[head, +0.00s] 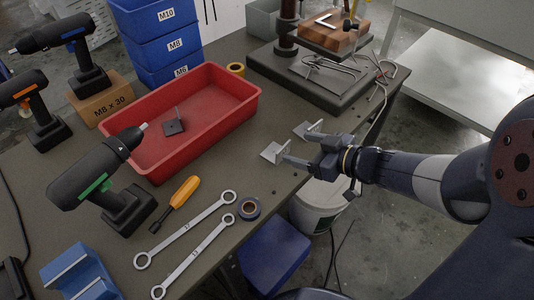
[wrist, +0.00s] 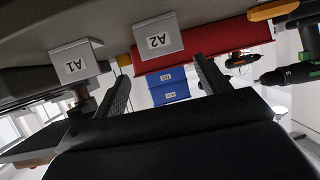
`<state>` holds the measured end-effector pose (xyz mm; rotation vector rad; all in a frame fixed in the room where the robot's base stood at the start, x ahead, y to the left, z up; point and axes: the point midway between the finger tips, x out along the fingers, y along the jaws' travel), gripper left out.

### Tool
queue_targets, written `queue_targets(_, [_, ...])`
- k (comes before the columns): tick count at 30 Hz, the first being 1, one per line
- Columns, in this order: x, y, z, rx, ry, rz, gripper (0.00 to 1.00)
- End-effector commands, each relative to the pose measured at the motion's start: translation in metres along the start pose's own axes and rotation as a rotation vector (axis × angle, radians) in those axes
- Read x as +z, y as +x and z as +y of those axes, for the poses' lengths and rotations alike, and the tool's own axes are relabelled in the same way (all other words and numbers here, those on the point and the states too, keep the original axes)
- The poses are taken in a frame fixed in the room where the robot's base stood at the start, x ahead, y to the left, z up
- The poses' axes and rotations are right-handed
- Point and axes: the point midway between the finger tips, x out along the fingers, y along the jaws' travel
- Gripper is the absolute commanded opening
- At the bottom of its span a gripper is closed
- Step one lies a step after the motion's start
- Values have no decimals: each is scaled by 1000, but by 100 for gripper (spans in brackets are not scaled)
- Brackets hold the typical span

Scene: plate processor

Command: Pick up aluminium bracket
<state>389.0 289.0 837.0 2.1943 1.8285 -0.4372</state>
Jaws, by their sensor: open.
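Two light-grey aluminium brackets lie near the table's right edge. The nearer one (head: 272,153) and the farther one (head: 301,129) are close to my gripper. In the wrist view, which is upside down, one bracket is labelled A1 (wrist: 76,61) and the other A2 (wrist: 157,40). My gripper (head: 298,147) reaches in from the right, open and empty. In the wrist view its fingers (wrist: 162,75) are spread, with A2 beyond the gap and A1 outside the left finger. My fingers partly cover the brackets in the head view, and contact cannot be told.
A red tray (head: 198,87) holds a dark angled part (head: 173,125). A fixture with a wooden block (head: 332,37) stands on a dark base (head: 318,87) at the back. Spanners (head: 190,228), a screwdriver (head: 180,199), tape (head: 249,208) and drills (head: 105,180) occupy the left and front.

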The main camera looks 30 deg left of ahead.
Motion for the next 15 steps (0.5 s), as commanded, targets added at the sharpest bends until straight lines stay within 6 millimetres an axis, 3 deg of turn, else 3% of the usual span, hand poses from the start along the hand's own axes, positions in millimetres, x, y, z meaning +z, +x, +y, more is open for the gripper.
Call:
queue_targets(3, [2, 18, 0, -2, -1, -1, 80])
queue_targets(9, [3, 32, 0, 0, -1, 0, 80])
queue_targets(15, [10, 62, -2, -2, -2, 0, 80])
